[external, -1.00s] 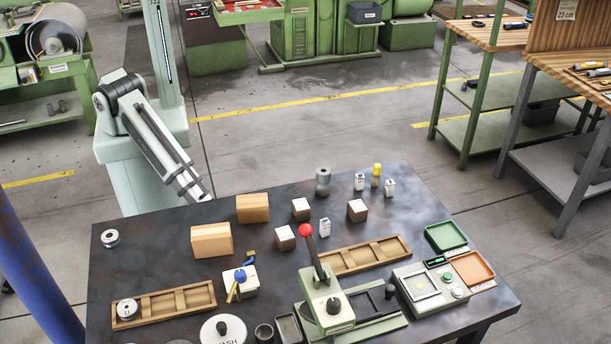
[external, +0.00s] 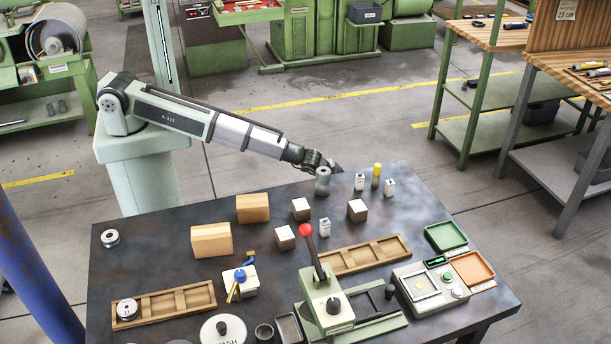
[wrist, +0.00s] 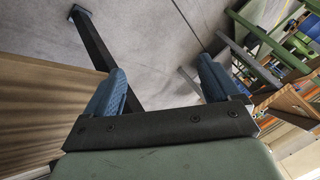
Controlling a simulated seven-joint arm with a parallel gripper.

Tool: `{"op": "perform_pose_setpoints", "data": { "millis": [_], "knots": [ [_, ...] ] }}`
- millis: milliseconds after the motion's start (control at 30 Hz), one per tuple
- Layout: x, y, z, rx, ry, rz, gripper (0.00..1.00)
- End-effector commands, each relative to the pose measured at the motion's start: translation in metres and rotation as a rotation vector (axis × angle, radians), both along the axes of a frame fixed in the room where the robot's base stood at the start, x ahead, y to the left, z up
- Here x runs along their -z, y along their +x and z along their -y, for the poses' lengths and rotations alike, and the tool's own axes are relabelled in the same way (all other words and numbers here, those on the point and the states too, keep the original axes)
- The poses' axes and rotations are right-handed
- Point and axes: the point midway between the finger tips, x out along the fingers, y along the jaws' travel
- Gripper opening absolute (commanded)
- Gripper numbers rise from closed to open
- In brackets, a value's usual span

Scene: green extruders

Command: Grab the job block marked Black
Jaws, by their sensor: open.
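Several small brown blocks with white tops stand mid-table in the external view: one at the back (external: 301,209), one in front (external: 285,237) and one to the right (external: 357,210). Their markings are too small to read, so I cannot tell which is Black. My gripper (external: 335,168) is over the table's back edge, by the grey cylinder and behind the blocks. In the wrist view my gripper (wrist: 163,82) is open, with two blue fingers apart and nothing between them. No brown block is recognisable in that view.
A grey cylinder (external: 323,181), small white labelled pieces (external: 359,182) and a yellow-topped piece (external: 376,174) stand near my gripper. Two wooden blocks (external: 211,240) stand left. A red-knobbed lever press (external: 327,300) and wooden tray (external: 362,255) are in front.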

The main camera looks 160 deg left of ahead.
Motion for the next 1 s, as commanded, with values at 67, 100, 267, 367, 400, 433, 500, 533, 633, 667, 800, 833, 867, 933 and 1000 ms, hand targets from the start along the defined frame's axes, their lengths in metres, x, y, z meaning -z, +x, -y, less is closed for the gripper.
{"op": "perform_pose_setpoints", "data": {
  "millis": [67,100,267,367,400,433,500,533,633,667,800,833,867,933,1000],
  "knots": [
    [-0.031,-0.013,-0.036,-0.061,0.055,0.031,0.89],
    [-0.046,-0.02,-0.05,-0.091,0.081,0.048,0.89],
    [-0.11,-0.042,-0.099,-0.21,0.172,0.119,0.89],
    [-0.149,-0.049,-0.122,-0.283,0.219,0.171,0.89],
    [-0.165,-0.05,-0.129,-0.312,0.234,0.193,0.89],
    [-0.177,-0.049,-0.134,-0.334,0.246,0.211,0.89],
    [-0.205,-0.046,-0.143,-0.386,0.266,0.256,0.89],
    [-0.216,-0.043,-0.146,-0.407,0.273,0.276,0.89],
    [-0.254,-0.028,-0.15,-0.481,0.284,0.348,0.89],
    [-0.265,-0.021,-0.15,-0.503,0.283,0.371,0.89],
    [-0.311,0.033,-0.131,-0.603,0.241,0.485,0.89],
    [-0.319,0.05,-0.122,-0.622,0.219,0.509,0.89],
    [-0.323,0.066,-0.112,-0.638,0.196,0.527,0.89],
    [-0.328,0.101,-0.087,-0.663,0.138,0.556,0.89],
    [-0.328,0.135,-0.06,-0.677,0.075,0.572,0.89]
  ]
}}
